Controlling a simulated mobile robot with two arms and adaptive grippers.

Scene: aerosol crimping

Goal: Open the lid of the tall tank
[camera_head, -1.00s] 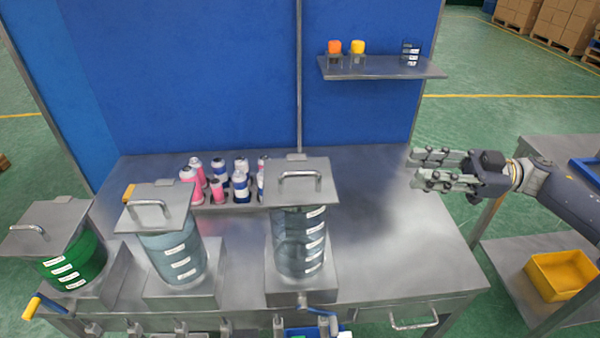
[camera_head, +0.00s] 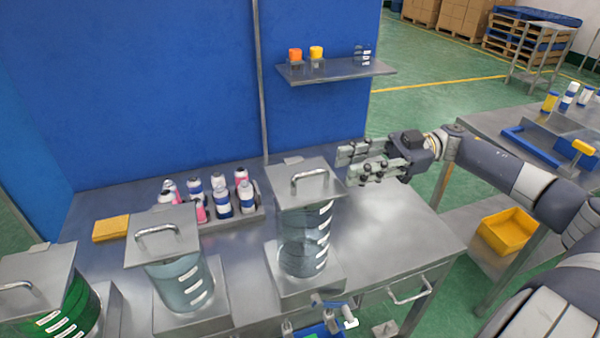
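The tall tank (camera_head: 303,240) is a clear cylinder with white labels, standing on a metal block at the right of the tank row. Its square metal lid (camera_head: 290,196) lies flat on top, with a bar handle (camera_head: 309,181) on it. My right gripper (camera_head: 347,164) is to the right of and just behind the lid, apart from the handle. Its fingers point left and are spread open, with nothing between them.
A shorter blue tank (camera_head: 180,281) and a green tank (camera_head: 75,310) stand to the left. Several cans (camera_head: 222,201) stand in a rack behind. A yellow sponge (camera_head: 111,229) lies on the table. A wall shelf (camera_head: 337,70) is above. The tabletop right of the tall tank is clear.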

